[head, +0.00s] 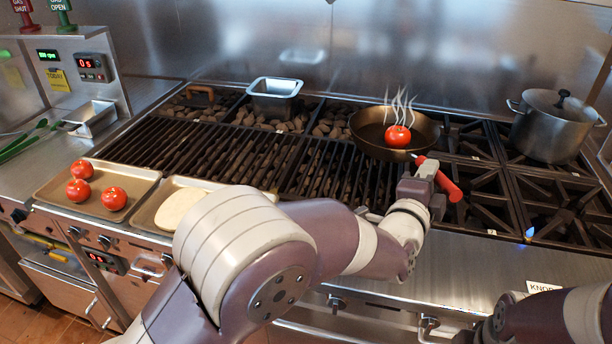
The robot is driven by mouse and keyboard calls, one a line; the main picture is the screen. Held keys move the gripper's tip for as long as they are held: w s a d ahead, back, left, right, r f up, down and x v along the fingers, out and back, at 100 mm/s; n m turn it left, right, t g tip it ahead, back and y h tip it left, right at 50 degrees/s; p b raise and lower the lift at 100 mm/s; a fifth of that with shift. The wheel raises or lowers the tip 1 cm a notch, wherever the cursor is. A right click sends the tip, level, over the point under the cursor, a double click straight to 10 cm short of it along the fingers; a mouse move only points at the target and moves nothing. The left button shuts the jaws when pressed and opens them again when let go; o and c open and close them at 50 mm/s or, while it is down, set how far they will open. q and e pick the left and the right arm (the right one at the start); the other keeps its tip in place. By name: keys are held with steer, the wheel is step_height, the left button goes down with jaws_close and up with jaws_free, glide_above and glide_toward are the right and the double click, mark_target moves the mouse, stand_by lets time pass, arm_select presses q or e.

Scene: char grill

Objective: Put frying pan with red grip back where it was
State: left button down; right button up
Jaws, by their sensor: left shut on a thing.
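The frying pan (371,133) is a dark bronze pan at the back, where the grill bars meet the burner grates. A red tomato (397,137) sits in it, with white steam lines rising above. Its red grip (449,187) points toward the front right. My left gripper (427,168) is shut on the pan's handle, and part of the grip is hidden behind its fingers. I cannot tell whether the pan touches the grates or hangs just above them. My right arm shows only at the bottom right corner; its gripper does not show.
Burner grates (490,190) lie open to the right, with a small blue flame (529,233) at the front. A steel pot (552,125) stands at the back right. A metal pan (274,95) sits at the back. Trays (148,176) with tomatoes and a pale flat round stand front left.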

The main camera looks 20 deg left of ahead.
arm_select(q)
steer(key=s+a+f, duration=0.1)
steer(key=a+f, duration=0.2)
steer(key=a, duration=0.1)
steer(key=s+a+f, duration=0.1)
steer(key=a+f, duration=0.2)
steer(key=f, duration=0.1)
steer(key=s+a+f, duration=0.1)
steer(key=a+f, duration=0.2)
steer(key=a, duration=0.1)
steer(key=shift+s+a+f, duration=0.2)
steer(key=shift+a+f, duration=0.1)
steer(key=shift+w+f, duration=0.1)
steer(key=shift+f, duration=0.35)
steer(key=c, duration=0.9)
jaws_free()
steer(key=shift+o, duration=0.2)
steer(key=shift+f, duration=0.1)
steer(key=v, duration=1.2)
steer(key=shift+b, duration=0.35)
